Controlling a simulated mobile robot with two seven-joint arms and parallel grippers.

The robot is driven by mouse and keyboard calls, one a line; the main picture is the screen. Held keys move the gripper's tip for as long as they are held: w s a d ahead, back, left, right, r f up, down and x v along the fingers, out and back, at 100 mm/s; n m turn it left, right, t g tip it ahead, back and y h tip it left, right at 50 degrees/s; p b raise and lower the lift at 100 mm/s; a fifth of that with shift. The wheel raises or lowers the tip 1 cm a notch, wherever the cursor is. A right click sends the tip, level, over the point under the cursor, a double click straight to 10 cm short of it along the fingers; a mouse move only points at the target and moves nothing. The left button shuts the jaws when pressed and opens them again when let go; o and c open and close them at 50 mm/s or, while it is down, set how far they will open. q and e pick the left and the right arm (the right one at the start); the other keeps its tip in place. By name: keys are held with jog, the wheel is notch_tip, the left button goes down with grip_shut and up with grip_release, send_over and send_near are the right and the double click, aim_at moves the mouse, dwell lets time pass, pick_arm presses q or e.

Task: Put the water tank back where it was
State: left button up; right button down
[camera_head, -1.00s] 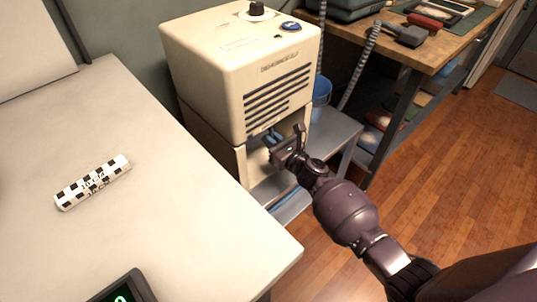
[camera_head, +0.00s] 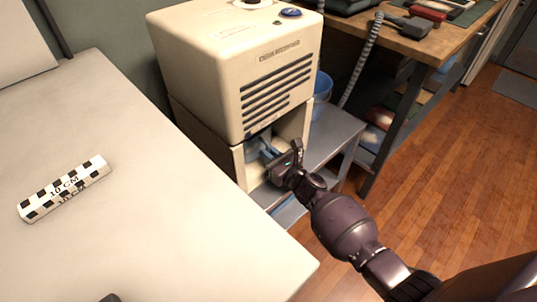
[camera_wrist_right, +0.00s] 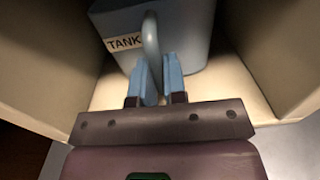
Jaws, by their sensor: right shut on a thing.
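The water tank (camera_wrist_right: 190,30) is a grey-blue box with a label reading TANK and a grey loop handle (camera_wrist_right: 151,42) on its front. In the right wrist view it sits inside a cream bay with walls on both sides. My right gripper (camera_wrist_right: 158,75) is shut on the handle, its blue fingers on either side of it. In the head view my right gripper (camera_head: 272,152) reaches into the opening under the cream dehumidifier (camera_head: 235,70). There the tank is mostly hidden by the housing and the gripper.
A white table (camera_head: 130,220) with a black-and-white scale bar (camera_head: 65,189) fills the left. The dehumidifier stands on a grey stand (camera_head: 335,135). A blue bucket (camera_head: 322,88) is behind it. A wooden workbench (camera_head: 450,40) stands at the right, with open floor in front.

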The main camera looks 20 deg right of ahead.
jog(key=shift+f, duration=0.3)
jog(key=c, duration=1.2)
grip_release()
jog(key=shift+r, duration=0.1)
jog(key=shift+r, duration=0.1)
jog(key=shift+r, duration=0.3)
pick_arm(q)
jog(key=shift+d+r+g+p, duration=0.2)
jog(key=shift+g+p, duration=0.3)
jog(key=shift+p, duration=0.65)
pick_arm(e)
jog(key=v, duration=1.2)
jog(key=shift+f, duration=0.1)
